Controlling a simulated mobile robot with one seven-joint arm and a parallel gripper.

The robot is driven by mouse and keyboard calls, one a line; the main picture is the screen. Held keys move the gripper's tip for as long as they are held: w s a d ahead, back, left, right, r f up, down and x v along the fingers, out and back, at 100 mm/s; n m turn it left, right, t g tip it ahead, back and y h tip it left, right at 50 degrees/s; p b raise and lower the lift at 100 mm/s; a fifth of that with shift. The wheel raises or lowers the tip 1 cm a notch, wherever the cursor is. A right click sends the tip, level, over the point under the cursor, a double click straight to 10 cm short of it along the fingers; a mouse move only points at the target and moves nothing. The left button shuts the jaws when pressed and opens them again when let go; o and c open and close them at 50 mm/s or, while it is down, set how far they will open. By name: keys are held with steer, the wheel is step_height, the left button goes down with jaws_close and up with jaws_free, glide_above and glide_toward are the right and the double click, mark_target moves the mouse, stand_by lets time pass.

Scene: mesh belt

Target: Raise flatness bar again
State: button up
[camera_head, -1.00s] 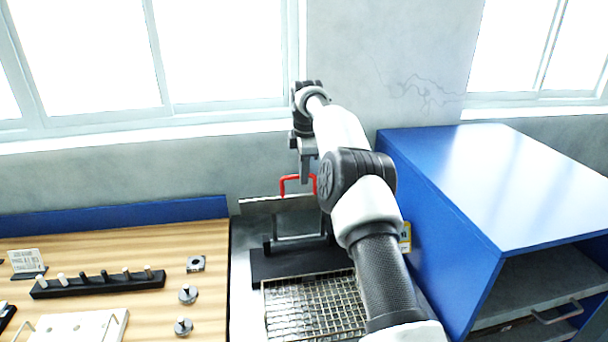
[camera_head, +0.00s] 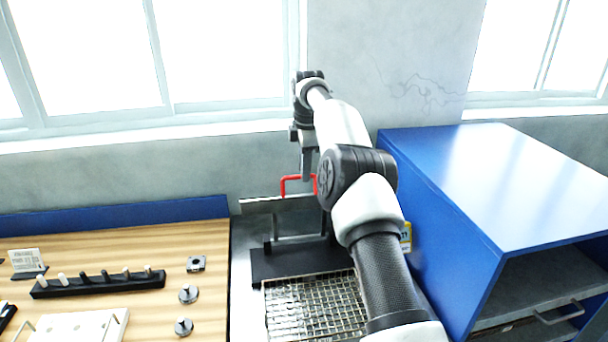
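The flatness bar (camera_head: 262,205) is a grey metal bar across a black-based frame, behind the mesh belt (camera_head: 312,305). A red handle (camera_head: 291,178) stands on top of it. My gripper (camera_head: 307,172) is above the bar at the red handle, beside its right part. The fingers are small and seen partly from behind my arm, so I cannot tell whether they are closed on the handle. The right end of the bar and frame is hidden by my arm.
A wooden bench (camera_head: 150,240) on the left holds a black peg rack (camera_head: 98,284) and several small metal parts. A blue cabinet (camera_head: 480,185) stands close on the right. A wall with windows is behind the frame.

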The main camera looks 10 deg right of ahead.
steer(key=r, duration=0.2)
steer(key=s+r, duration=0.1)
steer(key=r, duration=0.1)
steer(key=shift+r, duration=0.35)
steer(key=shift+a, duration=0.1)
steer(key=c, duration=0.5)
steer(key=shift+a+r+m+t+b, duration=0.1)
steer(key=shift+r+m+t+b, duration=0.2)
steer(key=shift+m+b, duration=0.4)
jaws_close()
steer(key=s+a+r+m+t+b, duration=0.1)
steer(key=s+r+m+t+b, duration=0.15)
steer(key=s+m+b, duration=0.45)
steer(key=s+a+r+m+t+b, duration=0.1)
steer(key=s+m+t+b, duration=0.3)
steer(key=m, duration=0.6)
steer(key=shift+g, duration=0.65)
steer(key=x, duration=0.8)
steer(key=w+r+x, duration=0.1)
steer(key=x, duration=0.4)
steer(key=shift+d+f+b, duration=0.1)
steer(key=shift+d+b, duration=0.15)
steer(key=shift+b, duration=0.1)
